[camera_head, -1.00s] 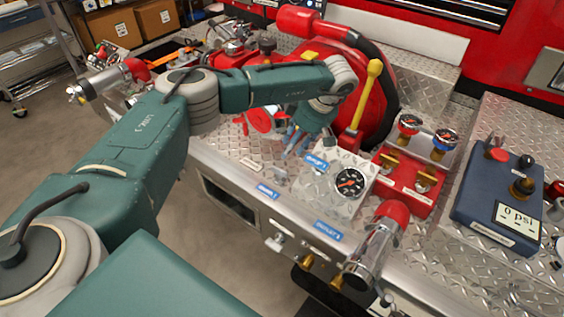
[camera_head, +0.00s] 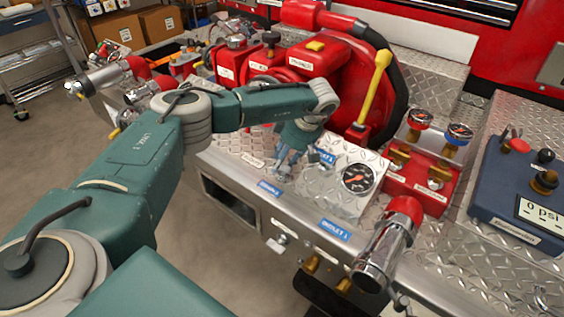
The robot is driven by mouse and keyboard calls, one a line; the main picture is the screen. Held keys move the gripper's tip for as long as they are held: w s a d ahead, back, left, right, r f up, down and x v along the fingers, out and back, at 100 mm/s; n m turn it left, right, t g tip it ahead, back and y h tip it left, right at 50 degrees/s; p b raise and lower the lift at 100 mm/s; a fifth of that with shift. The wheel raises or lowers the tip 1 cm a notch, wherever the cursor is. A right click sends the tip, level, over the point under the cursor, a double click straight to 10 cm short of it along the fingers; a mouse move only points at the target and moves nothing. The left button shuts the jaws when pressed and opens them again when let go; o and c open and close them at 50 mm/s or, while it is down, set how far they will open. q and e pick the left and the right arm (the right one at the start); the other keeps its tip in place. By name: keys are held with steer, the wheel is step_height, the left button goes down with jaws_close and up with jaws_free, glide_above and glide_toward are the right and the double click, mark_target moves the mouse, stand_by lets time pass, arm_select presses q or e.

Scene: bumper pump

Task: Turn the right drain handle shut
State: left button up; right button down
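Small brass fittings (camera_head: 312,263) hang under the front edge of the metal deck, with a second one (camera_head: 343,285) to their right. A silver lever (camera_head: 280,243) sits on the front face to their left. I cannot tell for sure which of these is the right drain handle, or how it is turned. My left gripper (camera_head: 284,160) points down above the deck, left of the gauge panel and behind the front edge, apart from these fittings. Its fingers are small and partly hidden, so their opening is unclear. My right gripper is out of view.
A chrome outlet with a red collar (camera_head: 388,245) juts over the front edge. A red valve block (camera_head: 415,183) and a blue box (camera_head: 515,190) are at right. Floor in front is open.

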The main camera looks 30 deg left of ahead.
arm_select(q)
jaws_close()
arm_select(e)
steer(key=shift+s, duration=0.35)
arm_select(q)
steer(key=shift+m, duration=0.3)
steer(key=shift+m+t, duration=0.3)
steer(key=shift+m, duration=0.2)
steer(key=shift+a, duration=0.1)
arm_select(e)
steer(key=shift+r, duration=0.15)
arm_select(q)
jaws_free()
steer(key=shift+s, duration=0.1)
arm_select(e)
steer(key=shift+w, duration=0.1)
